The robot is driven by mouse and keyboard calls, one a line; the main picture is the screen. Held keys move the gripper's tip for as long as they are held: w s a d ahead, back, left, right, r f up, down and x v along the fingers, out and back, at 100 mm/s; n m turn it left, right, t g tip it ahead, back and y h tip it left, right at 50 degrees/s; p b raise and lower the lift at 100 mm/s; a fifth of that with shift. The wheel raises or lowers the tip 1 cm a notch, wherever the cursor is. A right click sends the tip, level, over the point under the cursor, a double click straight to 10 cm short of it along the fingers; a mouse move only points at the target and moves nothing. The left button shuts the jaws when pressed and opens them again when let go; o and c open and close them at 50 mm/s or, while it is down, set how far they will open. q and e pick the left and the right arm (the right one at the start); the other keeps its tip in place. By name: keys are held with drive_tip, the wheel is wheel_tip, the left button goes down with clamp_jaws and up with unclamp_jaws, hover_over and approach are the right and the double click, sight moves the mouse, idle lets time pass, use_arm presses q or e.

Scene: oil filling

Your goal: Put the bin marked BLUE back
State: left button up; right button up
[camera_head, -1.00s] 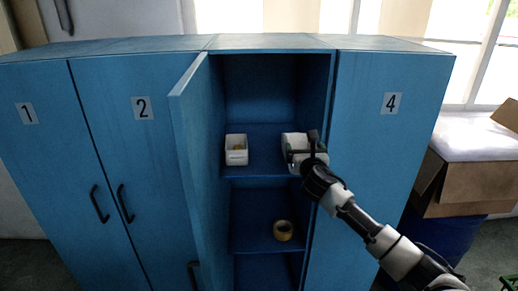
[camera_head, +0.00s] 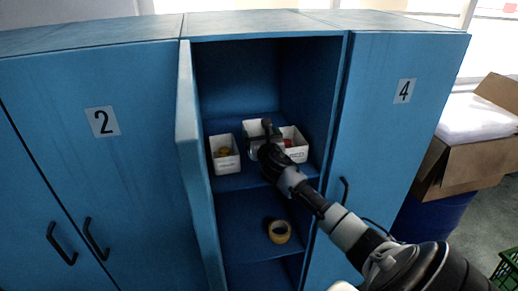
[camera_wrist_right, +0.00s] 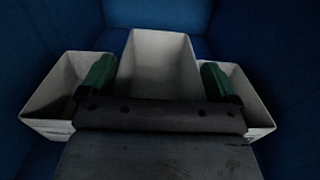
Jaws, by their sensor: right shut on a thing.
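Three white bins are at the upper shelf of the open blue locker. The middle bin (camera_head: 253,127) is between the fingers of my right gripper (camera_head: 266,148), which is shut on it. In the right wrist view the middle bin (camera_wrist_right: 160,62) looks empty, with green fingers (camera_wrist_right: 160,84) at either side. The left bin (camera_head: 225,160) holds something yellow. The right bin (camera_head: 298,148) holds something red. The lettering on the bins is too small to read, so I cannot tell which is marked BLUE. My left gripper is not in view.
The locker door (camera_head: 198,170) stands open on the left. A yellow tape roll (camera_head: 279,231) lies on the lower shelf (camera_head: 250,222). Locker 4 (camera_head: 400,120) is shut on the right. A cardboard box (camera_head: 470,165) stands beyond it, and a green crate (camera_head: 508,268) is at lower right.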

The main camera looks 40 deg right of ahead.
drive_tip(key=shift+w+f, duration=0.1)
drive_tip(key=shift+f, duration=0.4)
wheel_tip(320, 180, down, 3)
drive_tip(key=shift+w+f+b, duration=0.1)
drive_tip(key=shift+f+b, duration=0.1)
drive_tip(key=shift+b, duration=0.15)
drive_tip(key=shift+f, duration=0.1)
drive_tip(key=o, duration=0.6)
drive_tip(key=shift+o, duration=0.5)
use_arm(q)
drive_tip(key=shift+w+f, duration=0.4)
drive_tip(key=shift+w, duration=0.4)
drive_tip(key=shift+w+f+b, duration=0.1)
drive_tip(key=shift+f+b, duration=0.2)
drive_tip(key=shift+b, duration=0.05)
use_arm(e)
drive_tip(key=v, duration=1.2)
